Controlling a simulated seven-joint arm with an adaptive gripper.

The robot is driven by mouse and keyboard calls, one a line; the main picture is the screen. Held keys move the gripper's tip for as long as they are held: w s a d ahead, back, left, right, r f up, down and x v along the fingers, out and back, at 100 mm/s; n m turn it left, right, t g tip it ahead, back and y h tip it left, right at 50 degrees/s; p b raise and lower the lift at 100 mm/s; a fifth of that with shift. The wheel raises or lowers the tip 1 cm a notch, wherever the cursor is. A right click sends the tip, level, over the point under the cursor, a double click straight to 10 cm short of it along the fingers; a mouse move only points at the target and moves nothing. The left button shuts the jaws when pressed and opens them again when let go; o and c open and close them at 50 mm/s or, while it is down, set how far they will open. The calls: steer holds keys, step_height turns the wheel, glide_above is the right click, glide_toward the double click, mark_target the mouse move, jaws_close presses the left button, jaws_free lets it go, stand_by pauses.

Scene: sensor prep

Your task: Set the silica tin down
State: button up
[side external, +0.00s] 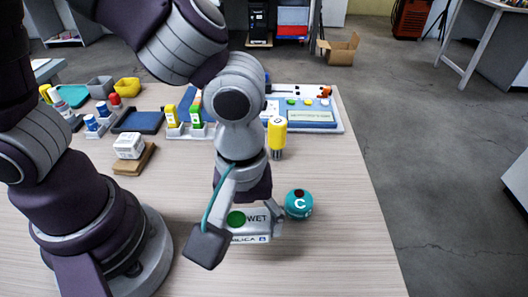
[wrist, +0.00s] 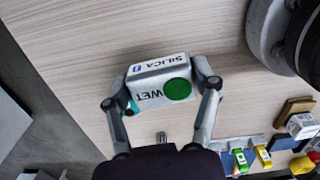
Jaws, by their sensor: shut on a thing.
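The silica tin (side external: 257,228) is a white box with a green dot and WET on its top face and SILICA on its side. It also shows in the wrist view (wrist: 150,88). My gripper (side external: 242,230) is shut on the tin, one finger on each end, as the wrist view shows (wrist: 165,76). The tin is low over the wooden table (side external: 340,235); I cannot tell whether it touches the top. The near finger hides its left end in the side view.
A teal round container marked C (side external: 299,204) stands close to the tin's right. A yellow-topped bottle (side external: 277,137) stands behind. A white box on a brown block (side external: 129,146) is at left. The table's right edge is nearby; the front right tabletop is clear.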

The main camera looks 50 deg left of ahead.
steer(key=m, duration=0.3)
steer(key=shift+s+f, duration=0.1)
steer(key=shift+f, duration=0.2)
steer(key=m, duration=0.2)
steer(key=f+m, duration=0.1)
steer(key=m, duration=0.4)
steer(key=shift+s+f, duration=0.2)
steer(key=shift+f, duration=0.2)
steer(key=m, duration=0.2)
steer(key=f+m, duration=0.1)
steer(key=m, duration=0.2)
steer(key=shift+s+f, duration=0.1)
steer(key=shift+s, duration=0.1)
steer(key=m, duration=0.3)
steer(key=shift+f, duration=0.3)
steer(key=shift+w+d+f+m, duration=0.15)
steer(key=shift+d+m, duration=0.1)
steer(key=shift+m, duration=0.25)
glide_above(348, 276)
steer(key=shift+f, duration=2.4)
steer(key=shift+f, duration=0.15)
